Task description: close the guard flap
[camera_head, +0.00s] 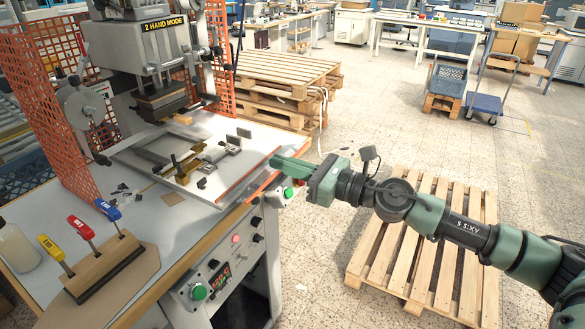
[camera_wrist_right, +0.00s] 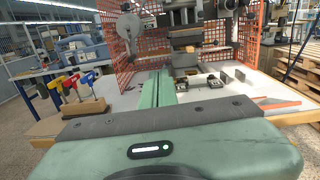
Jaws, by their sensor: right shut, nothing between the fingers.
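The foil stamping press (camera_head: 160,55) stands at the left, with orange mesh guard panels (camera_head: 45,75) at its sides. The mesh also shows behind the press in the right wrist view (camera_wrist_right: 115,35). A flat strip with an orange edge (camera_head: 247,178) lies along the bench's right edge; I cannot tell whether this is the guard flap. My right gripper (camera_head: 274,161) is just right of that strip, pointing toward the press. Its green fingers are together and empty, also in the right wrist view (camera_wrist_right: 158,76). I cannot tell whether they touch the strip. My left gripper is not in view.
A wooden block with coloured-handled tools (camera_head: 105,265) and a white bottle (camera_head: 15,245) stand at the bench's near left. Buttons (camera_head: 199,292) line its front. Pallets are stacked behind the bench (camera_head: 285,75), and another lies under my right arm (camera_head: 430,270).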

